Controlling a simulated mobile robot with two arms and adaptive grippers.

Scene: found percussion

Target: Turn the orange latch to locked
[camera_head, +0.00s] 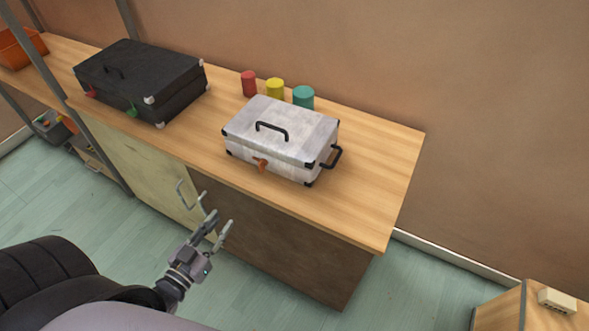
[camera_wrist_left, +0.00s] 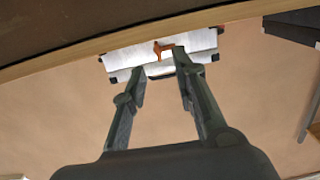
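The orange latch (camera_head: 261,165) is on the front face of a white case (camera_head: 254,142) with black corners, which stands shut on the wooden counter. The latch also shows in the left wrist view (camera_wrist_left: 162,47), on the white case (camera_wrist_left: 125,58). My left gripper (camera_head: 217,224) is in front of the counter and lower than its top, apart from the case. Its two fingers are spread with nothing between them; in the left wrist view the fingertips (camera_wrist_left: 159,58) point toward the case. My right gripper is not in view.
A black case (camera_head: 140,75) with red and green latches stands left on the counter (camera_head: 375,190). Red (camera_head: 248,83), yellow (camera_head: 275,88) and teal (camera_head: 303,96) cylinders stand behind the white case. A cabinet handle (camera_head: 184,196) sticks out near my left gripper. The counter's right end is clear.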

